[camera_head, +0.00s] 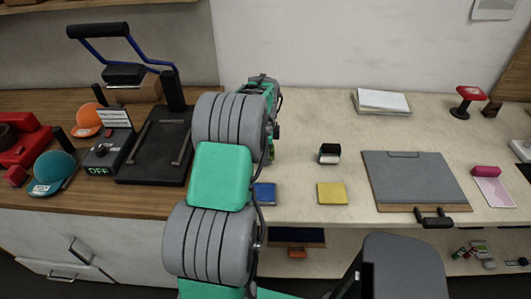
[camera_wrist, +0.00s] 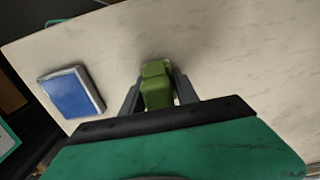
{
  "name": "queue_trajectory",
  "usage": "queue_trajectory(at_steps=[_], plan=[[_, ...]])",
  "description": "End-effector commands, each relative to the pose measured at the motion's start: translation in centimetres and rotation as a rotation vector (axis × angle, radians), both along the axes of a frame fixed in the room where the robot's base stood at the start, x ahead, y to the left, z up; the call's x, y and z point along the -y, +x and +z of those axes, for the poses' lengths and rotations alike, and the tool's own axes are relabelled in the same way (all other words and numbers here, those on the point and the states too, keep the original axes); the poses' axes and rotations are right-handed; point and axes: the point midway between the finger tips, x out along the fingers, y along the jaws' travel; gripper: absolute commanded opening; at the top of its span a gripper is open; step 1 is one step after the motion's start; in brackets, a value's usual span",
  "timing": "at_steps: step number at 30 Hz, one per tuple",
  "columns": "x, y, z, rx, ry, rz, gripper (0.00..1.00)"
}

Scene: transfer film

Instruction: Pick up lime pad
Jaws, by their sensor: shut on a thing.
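In the wrist view, a green pad-like block (camera_wrist: 156,85) is between the two fingers of my gripper (camera_wrist: 158,92), which is shut on it. The pale counter shows beneath and around it; I cannot tell how far the block is above the surface. In the head view, my arm hides most of my gripper and the block. A blue pad (camera_head: 264,194) lies on the counter beside my arm. It also shows to the left of my gripper in the wrist view (camera_wrist: 71,91).
A yellow pad (camera_head: 332,193) and a small black-and-white block (camera_head: 329,154) lie right of my arm. A grey clipboard-like board (camera_head: 415,182) is farther right. A black press (camera_head: 155,146) stands on the wooden counter at left. Counter behind the yellow pad is mostly clear.

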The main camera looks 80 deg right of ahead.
Motion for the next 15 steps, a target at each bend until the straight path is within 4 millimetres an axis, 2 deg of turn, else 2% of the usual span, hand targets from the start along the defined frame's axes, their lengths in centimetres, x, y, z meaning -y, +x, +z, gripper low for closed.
queue_trajectory(at_steps=[1,6,15], plan=[[0.0,0.01,0.01,0.0,0.0,0.0,0.14],[0.01,0.01,0.02,0.0,0.0,0.0,0.0],[0.03,0.02,0.11,0.0,-0.001,0.0,0.0]])
